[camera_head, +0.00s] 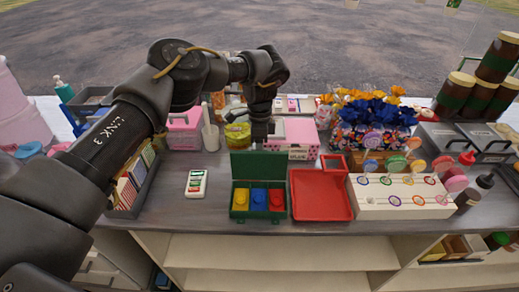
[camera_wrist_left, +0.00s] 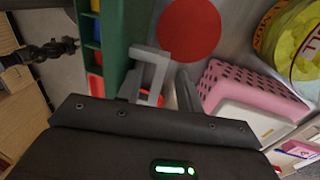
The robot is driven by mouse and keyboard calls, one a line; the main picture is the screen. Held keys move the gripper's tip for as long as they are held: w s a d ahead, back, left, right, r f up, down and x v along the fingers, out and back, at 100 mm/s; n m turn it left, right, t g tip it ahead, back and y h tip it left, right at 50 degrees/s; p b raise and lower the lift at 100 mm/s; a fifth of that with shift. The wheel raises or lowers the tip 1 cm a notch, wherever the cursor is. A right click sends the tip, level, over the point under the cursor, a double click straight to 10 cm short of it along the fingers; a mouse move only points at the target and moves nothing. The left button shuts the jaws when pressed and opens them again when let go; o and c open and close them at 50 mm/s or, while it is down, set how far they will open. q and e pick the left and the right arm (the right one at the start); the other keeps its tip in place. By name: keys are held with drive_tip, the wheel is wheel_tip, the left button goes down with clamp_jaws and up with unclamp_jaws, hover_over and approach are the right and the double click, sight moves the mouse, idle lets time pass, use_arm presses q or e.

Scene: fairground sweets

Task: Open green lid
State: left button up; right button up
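The green box (camera_head: 233,213) stands on the counter with its green lid (camera_head: 258,164) raised upright along the back edge. Red, blue and yellow pieces lie in its compartments. My left gripper (camera_head: 260,132) is just behind and above the lid's top edge in the head view.
A red tray (camera_head: 320,196) and white lollipop stand (camera_head: 375,209) are to the right. A pink box (camera_head: 300,139) and yellow-green tub (camera_head: 237,136) stand behind. A white device (camera_head: 196,184) lies left. A red disc (camera_wrist_left: 189,28) lies behind the lid in the wrist view.

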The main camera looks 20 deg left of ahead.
use_arm(q)
wheel_tip(320, 180, up, 13)
drive_tip(key=p, duration=1.1)
drive_tip(key=shift+p, duration=0.3)
